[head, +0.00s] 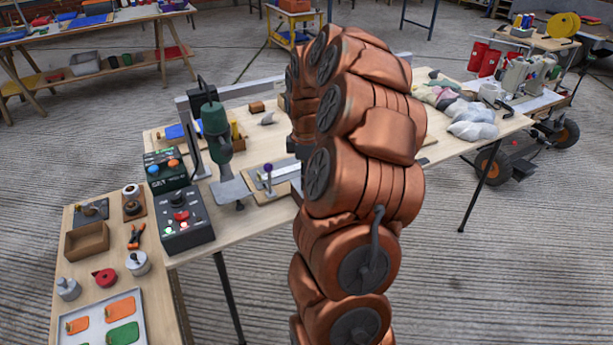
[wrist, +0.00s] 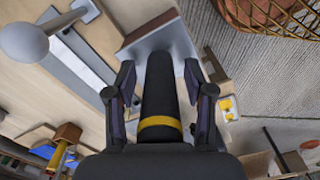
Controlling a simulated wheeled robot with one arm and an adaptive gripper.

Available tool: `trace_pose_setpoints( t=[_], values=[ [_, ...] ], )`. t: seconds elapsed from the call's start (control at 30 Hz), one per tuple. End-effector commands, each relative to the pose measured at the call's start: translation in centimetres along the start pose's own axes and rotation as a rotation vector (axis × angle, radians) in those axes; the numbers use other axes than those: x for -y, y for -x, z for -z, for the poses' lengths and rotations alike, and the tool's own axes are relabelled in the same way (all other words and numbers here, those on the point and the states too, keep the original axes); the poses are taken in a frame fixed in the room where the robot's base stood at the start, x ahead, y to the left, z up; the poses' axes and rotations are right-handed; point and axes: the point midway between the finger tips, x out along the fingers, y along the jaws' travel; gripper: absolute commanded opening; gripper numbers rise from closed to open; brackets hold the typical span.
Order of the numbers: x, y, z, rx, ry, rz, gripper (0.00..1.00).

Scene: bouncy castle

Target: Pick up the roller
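In the wrist view, a black cylindrical handle with a yellow band, which looks like the roller (wrist: 159,95), lies between the two fingers of my gripper (wrist: 160,76). The fingers are apart, with narrow gaps visible on both sides of the handle, so they do not appear to press on it. The handle's far end reaches toward a grey block with a reddish-brown edge (wrist: 150,36); I cannot tell whether they are joined. In the head view my copper-coloured arm hides the gripper and the handle.
The wooden worktable (head: 245,166) carries a green press-like machine (head: 216,125), a control box with a red button (head: 183,220) and a wooden block (head: 257,106). Grey cloth bundles (head: 470,120) lie at its right. A wicker basket (wrist: 275,12) shows at the wrist view's upper right.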

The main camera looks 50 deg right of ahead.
Motion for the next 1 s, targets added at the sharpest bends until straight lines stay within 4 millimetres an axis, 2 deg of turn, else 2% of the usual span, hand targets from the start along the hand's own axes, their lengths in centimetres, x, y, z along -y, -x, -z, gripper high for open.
trace_pose_setpoints(
  t=[0.07,0.47,0.77,0.87,1.0],
  values=[
    [0.0,0.0,0.0,0.0,0.0,0.0,0.41],
    [0.0,0.0,0.0,0.0,0.0,0.001,0.0],
    [0.0,0.1,0.0,0.0,0.0,0.0,0.0],
    [-0.1,0.9,0.1,-0.001,0.0,-0.004,0.0],
    [0.0,2.9,0.1,-0.001,0.0,-0.002,0.0]
  ],
)
